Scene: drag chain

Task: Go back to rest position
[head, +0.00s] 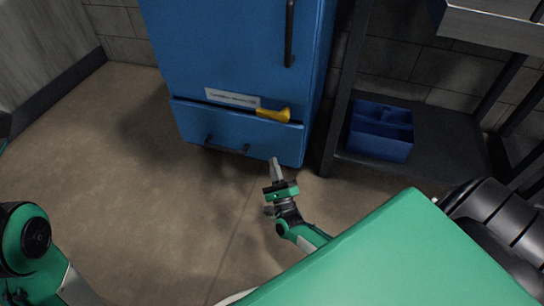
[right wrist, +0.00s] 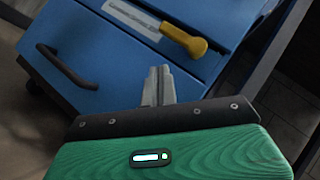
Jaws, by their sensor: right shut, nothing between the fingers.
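My right gripper (head: 275,168) is in front of the lower drawer of a blue cabinet. Its fingers also show in the right wrist view (right wrist: 158,84), close together with nothing between them. The fingers point toward the blue drawer front (right wrist: 120,55); I cannot tell the exact gap. A yellow object (head: 273,114) with a rounded end sticks out at the top edge of the drawer, right of a white label. The yellow object also shows in the right wrist view (right wrist: 184,40), just beyond the fingertips and apart from them. My left arm shows at the lower left; its gripper is out of view.
The blue cabinet (head: 235,50) has a dark handle (head: 227,147) low on the drawer. To its right, a dark shelf (head: 432,140) holds a blue bin (head: 380,131). A grey metal surface (head: 495,25) is at the upper right. The floor left of the cabinet is clear.

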